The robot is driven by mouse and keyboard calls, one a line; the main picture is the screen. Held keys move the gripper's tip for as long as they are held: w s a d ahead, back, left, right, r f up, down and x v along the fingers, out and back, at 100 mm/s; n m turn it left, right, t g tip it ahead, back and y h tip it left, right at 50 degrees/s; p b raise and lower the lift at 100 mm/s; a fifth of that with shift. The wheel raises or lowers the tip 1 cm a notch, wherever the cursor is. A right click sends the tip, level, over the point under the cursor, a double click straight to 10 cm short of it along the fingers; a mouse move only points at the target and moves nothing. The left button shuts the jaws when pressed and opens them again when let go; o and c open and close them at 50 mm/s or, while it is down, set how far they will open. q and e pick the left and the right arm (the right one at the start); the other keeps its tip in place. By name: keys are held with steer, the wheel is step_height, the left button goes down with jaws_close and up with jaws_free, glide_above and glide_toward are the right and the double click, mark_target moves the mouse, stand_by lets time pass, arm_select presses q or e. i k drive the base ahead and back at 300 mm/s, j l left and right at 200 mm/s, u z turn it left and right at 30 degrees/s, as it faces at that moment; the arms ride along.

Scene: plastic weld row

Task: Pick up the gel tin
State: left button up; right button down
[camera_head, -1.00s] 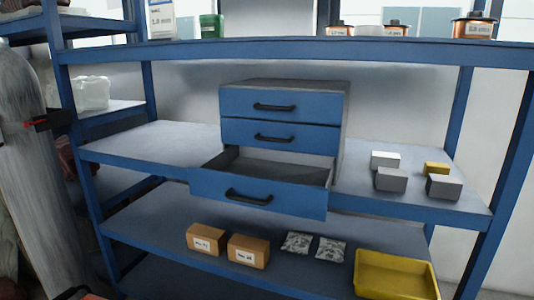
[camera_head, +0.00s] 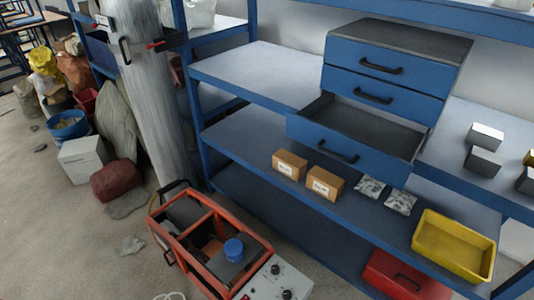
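A small round blue tin (camera_head: 233,250) stands on a dark flat surface inside the open orange-framed machine (camera_head: 184,231) on the floor. It is the only tin in view, and I cannot read a label on it, so I cannot tell for sure that it is the gel tin. Neither of my grippers is in view.
A blue shelf (camera_head: 235,75) holds a drawer cabinet (camera_head: 395,60) with its bottom drawer (camera_head: 345,140) pulled out. Below are cardboard boxes (camera_head: 325,185), a yellow bin (camera_head: 453,246) and a red case (camera_head: 405,278). Bags and a white box (camera_head: 83,160) clutter the left floor.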

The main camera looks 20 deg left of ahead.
mark_target(233, 249)
steer(key=j+u, duration=0.15)
steer(key=u, duration=0.25)
steer(key=i+j+u, duration=0.1)
steer(key=u, duration=0.25)
